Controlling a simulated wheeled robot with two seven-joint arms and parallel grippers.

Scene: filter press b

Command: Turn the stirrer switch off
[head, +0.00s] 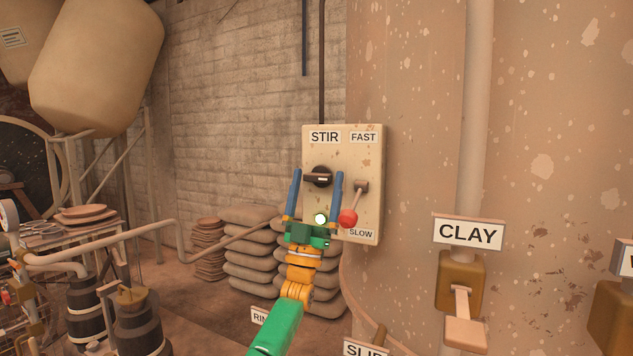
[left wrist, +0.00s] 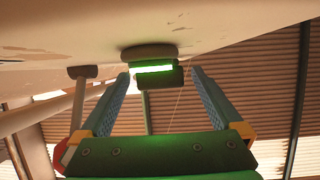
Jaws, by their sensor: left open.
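The stirrer switch is a dark round knob (head: 321,170) with a brown grip bar lying about level, under the STIR label (head: 324,137) on a pale, worn panel (head: 345,158). My left gripper (head: 317,174) is open in front of the panel, its two blue fingers on either side of the knob. In the left wrist view the knob (left wrist: 160,78), lit green, is between the fingertips of the left gripper (left wrist: 160,73), with a gap on each side. I cannot tell how far the tips reach along it. My right gripper is in neither view.
A red-balled lever (head: 349,217) between FAST and SLOW is close to the right finger; its ball (left wrist: 61,153) shows in the left wrist view. A large speckled tank (head: 420,180) and CLAY valve (head: 461,285) are at right. Stacked sacks (head: 250,255) stand behind my arm.

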